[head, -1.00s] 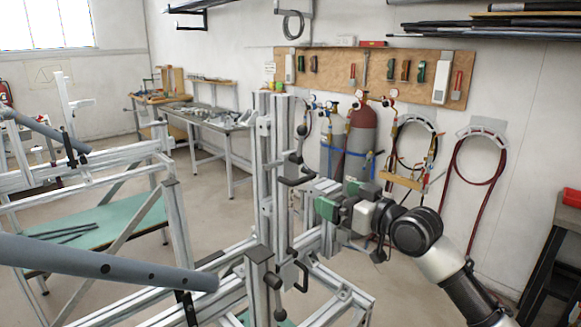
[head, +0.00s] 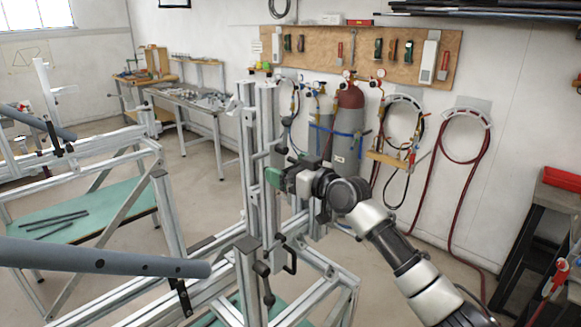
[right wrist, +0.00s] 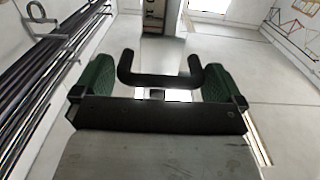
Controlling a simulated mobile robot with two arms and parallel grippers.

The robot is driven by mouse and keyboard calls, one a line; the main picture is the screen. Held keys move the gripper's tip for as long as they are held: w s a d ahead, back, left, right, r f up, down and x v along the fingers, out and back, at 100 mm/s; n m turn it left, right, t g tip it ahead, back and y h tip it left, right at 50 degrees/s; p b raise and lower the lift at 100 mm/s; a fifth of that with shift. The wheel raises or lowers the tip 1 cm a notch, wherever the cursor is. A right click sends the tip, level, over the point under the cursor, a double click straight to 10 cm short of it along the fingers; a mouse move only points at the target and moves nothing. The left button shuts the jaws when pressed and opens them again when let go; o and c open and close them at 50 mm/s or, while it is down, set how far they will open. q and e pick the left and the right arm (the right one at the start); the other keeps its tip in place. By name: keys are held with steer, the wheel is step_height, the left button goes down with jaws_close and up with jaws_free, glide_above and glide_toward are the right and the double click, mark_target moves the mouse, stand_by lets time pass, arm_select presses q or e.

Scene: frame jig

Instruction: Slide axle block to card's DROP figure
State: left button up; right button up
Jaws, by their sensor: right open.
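The upright aluminium post (head: 267,150) of the jig stands in the middle of the head view, with dark clamps and brackets on it. I cannot tell which fitting is the axle block. My right gripper (head: 275,176) is at the post at mid height, its green-padded jaws open. In the right wrist view, a black U-shaped handle (right wrist: 160,80) shows between the open green jaws (right wrist: 162,85), with clear space on both sides. In the head view the gripper hides this handle. A DROP figure cannot be read on any card. My left gripper is out of view.
A lower black handle (head: 290,258) sticks out below my right gripper. Grey tubes (head: 100,262) on frame rails fill the left foreground. Gas cylinders (head: 347,130) and hoses stand by the back wall. A dark bench with a red bin (head: 562,180) is at the right.

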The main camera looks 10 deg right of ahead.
steer(key=c, duration=0.9)
steer(key=shift+d+r, duration=0.1)
steer(key=shift+r, duration=1.1)
steer(key=o, duration=0.9)
steer(key=shift+s+f, duration=0.1)
steer(key=shift+f, duration=0.15)
steer(key=shift+s+d+f, duration=0.1)
steer(key=shift+s+d, duration=0.1)
steer(key=shift+s, duration=0.05)
steer(key=b+v, duration=0.4)
steer(key=v, duration=0.6)
steer(key=shift+r, duration=0.2)
